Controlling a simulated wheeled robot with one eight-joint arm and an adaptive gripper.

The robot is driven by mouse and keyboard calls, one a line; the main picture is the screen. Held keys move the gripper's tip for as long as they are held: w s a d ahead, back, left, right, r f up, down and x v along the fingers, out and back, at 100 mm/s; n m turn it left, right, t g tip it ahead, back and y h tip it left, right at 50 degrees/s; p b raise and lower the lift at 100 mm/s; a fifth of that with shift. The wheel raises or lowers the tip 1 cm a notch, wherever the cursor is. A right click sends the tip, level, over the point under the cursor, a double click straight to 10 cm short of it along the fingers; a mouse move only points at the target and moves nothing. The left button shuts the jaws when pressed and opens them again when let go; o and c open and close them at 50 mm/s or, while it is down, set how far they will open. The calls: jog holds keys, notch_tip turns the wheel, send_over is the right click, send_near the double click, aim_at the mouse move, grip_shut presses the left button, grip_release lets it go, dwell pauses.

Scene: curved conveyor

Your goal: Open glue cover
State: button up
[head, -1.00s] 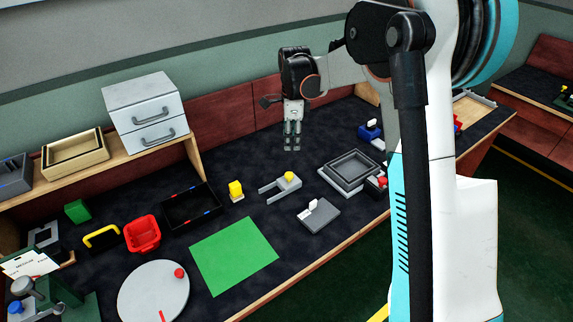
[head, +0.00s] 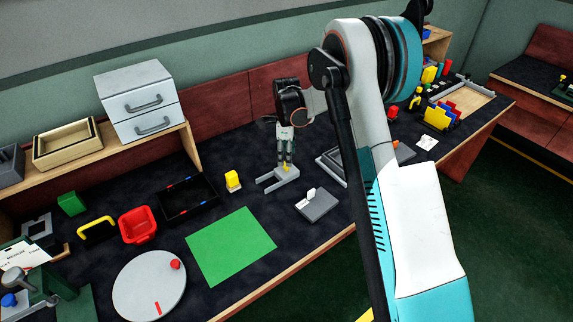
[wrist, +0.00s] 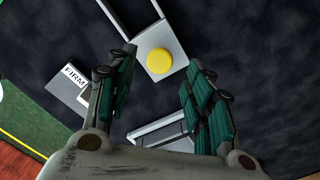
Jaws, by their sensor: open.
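A round yellow cap (wrist: 159,61), which looks like the glue cover, sits on a grey block (wrist: 176,78) with two prongs. In the head view the yellow piece (head: 286,169) shows only partly on the pronged grey fixture (head: 270,179), behind my fingers. My gripper (head: 286,161) points down just above it. In the wrist view my gripper (wrist: 160,82) is open, its fingers spread to either side with nothing between them. The cap lies ahead of the gap, apart from both fingers in that view. The glue body is not clearly seen.
A grey plate with a white upright tag (head: 317,207) lies to the right front. A black tray (head: 187,212) and green mat (head: 230,246) are further left. My arm hides part of the right side.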

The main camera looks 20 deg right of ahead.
jog(key=shift+f+b, duration=0.4)
jog(key=shift+f, duration=1.4)
grip_shut()
jog(key=shift+a, duration=0.1)
